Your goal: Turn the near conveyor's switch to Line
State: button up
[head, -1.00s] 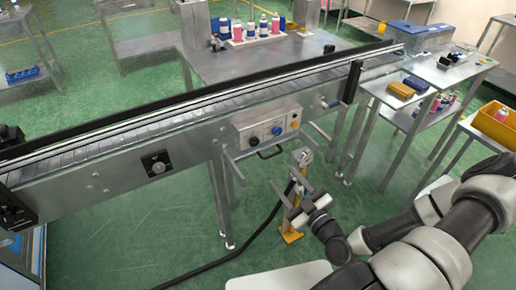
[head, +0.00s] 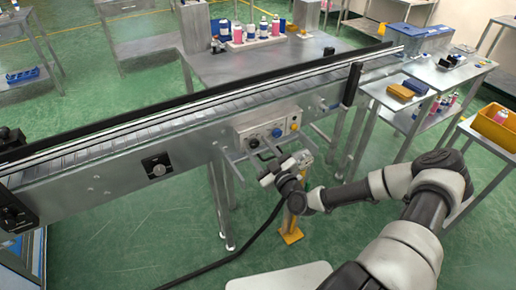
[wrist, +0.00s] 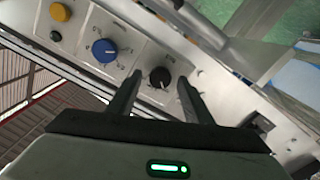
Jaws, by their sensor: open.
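The near conveyor's control box (head: 268,130) is a pale panel on the conveyor's front side. It carries a black knob (head: 254,143) and a blue knob (head: 277,132). In the wrist view the black knob (wrist: 160,77) shows between the fingertips of my gripper (wrist: 158,86), and the blue knob (wrist: 104,50) lies to the left, outside the fingers. The lettering around both knobs is too small to read. My gripper (head: 266,168) is open and empty, just in front of the box's lower part. I cannot tell whether a finger touches the black knob.
A yellow button (wrist: 60,12) sits beyond the blue knob. Bars stick out below the box near my gripper. A yellow-based stand (head: 291,234) is beneath it, with a black cable on the floor. Another panel (head: 156,165) is farther left on the conveyor.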

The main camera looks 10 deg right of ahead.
jog(key=shift+w+a, duration=0.15)
jog(key=shift+w, duration=0.15)
jog(key=c, duration=1.1)
jog(key=shift+o, duration=0.2)
jog(key=m+b, duration=0.3)
jog(key=m, duration=0.1)
jog(key=shift+f+b, duration=0.15)
jog(key=shift+b, duration=0.15)
jog(key=m+b, duration=0.2)
jog(key=m, duration=0.3)
jog(key=shift+m+b, duration=0.35)
jog(key=shift+m, duration=0.05)
